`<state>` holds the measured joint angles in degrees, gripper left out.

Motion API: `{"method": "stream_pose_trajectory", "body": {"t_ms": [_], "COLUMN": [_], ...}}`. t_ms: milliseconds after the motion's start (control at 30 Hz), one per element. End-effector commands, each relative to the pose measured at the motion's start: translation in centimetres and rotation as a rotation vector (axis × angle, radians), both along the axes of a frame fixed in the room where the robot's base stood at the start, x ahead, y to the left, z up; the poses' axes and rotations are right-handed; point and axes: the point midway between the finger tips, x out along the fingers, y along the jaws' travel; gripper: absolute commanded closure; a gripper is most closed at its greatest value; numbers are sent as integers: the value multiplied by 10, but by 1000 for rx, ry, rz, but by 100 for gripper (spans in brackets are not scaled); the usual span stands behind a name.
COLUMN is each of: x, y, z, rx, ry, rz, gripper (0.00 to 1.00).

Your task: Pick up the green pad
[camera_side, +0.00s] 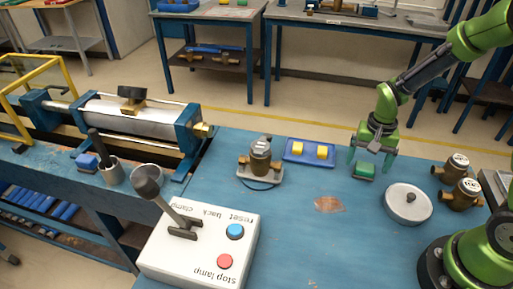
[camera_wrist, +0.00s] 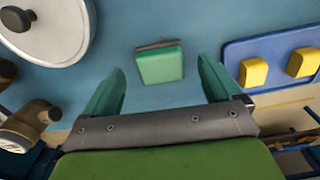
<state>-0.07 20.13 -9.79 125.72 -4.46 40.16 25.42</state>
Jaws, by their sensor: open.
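The green pad (camera_side: 364,171) is a small block with a dark edge, lying on the blue tabletop. In the wrist view the green pad (camera_wrist: 160,64) shows ahead of the fingertips, roughly centred between them. My gripper (camera_side: 371,160) is open and empty, pointing down just over the pad in the side view. In the wrist view my gripper (camera_wrist: 160,82) has its two teal fingers spread wide, with clear table between them and the pad. I cannot tell the exact height of the fingertips over the pad.
A blue tray (camera_side: 309,151) with two yellow blocks lies left of the pad. A round grey lid (camera_side: 408,203) lies to its right, with two brass meters (camera_side: 456,180) beyond. A meter on a stand (camera_side: 260,160) and a white control box (camera_side: 200,244) are further left. Bare table lies in front.

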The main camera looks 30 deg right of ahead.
Motion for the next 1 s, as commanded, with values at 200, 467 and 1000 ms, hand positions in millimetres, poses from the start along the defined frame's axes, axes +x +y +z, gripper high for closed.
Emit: {"method": "stream_pose_trajectory", "body": {"t_ms": [200, 467, 1000], "x": [1, 1, 1], "y": [0, 0, 0], "z": [-24, -25, -25], "rx": [-1, 0, 0], "ry": [1, -1, -1], "rz": [1, 1, 1], "gripper": [8, 12, 68]}}
